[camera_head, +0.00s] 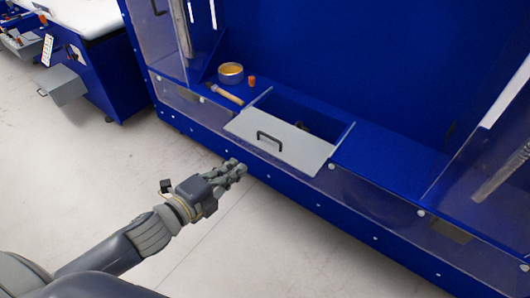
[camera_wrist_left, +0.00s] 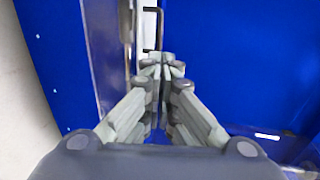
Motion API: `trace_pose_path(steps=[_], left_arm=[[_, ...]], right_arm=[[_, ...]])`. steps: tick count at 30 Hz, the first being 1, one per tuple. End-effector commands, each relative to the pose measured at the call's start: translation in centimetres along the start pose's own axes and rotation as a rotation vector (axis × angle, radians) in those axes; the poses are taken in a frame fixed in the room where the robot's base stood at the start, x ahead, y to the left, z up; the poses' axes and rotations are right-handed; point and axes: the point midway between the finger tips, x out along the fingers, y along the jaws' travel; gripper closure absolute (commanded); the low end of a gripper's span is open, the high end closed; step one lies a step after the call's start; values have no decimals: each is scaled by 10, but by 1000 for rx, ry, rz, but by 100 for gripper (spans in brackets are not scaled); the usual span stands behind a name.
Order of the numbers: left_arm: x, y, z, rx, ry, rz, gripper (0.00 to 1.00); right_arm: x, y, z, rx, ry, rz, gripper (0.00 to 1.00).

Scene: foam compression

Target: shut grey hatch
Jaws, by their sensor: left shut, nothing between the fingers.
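The grey hatch (camera_head: 292,146) is a flat light plate with a black handle (camera_head: 270,137) on the blue machine's ledge. A dark opening (camera_head: 300,112) shows uncovered behind it, and the plate's front edge reaches the ledge's front. My left gripper (camera_head: 240,167) is shut and empty, in front of the machine and to the lower left of the hatch, apart from it in the head view. In the left wrist view the shut fingertips (camera_wrist_left: 163,62) point toward a pale strip of the hatch (camera_wrist_left: 146,15) and its handle (camera_wrist_left: 159,28). My right gripper is out of view.
A round container with yellowish contents (camera_head: 230,72), a small orange-red object (camera_head: 252,80) and a brush-like tool (camera_head: 225,94) lie left of the opening. Clear panels (camera_head: 485,125) stand at the machine's sides. The floor (camera_head: 110,180) in front is free.

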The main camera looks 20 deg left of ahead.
Motion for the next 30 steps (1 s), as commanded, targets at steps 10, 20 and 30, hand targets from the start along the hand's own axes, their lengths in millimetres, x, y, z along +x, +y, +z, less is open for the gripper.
trace_pose_path(steps=[10, 20, 30], left_arm=[[42, -2, 1, -4, -3, -4, 100], [99, -2, 1, -5, -2, -2, 100], [136, 0, 1, -4, -2, 0, 100]], right_arm=[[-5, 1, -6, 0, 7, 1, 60], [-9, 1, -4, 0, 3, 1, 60], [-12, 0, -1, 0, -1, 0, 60]])
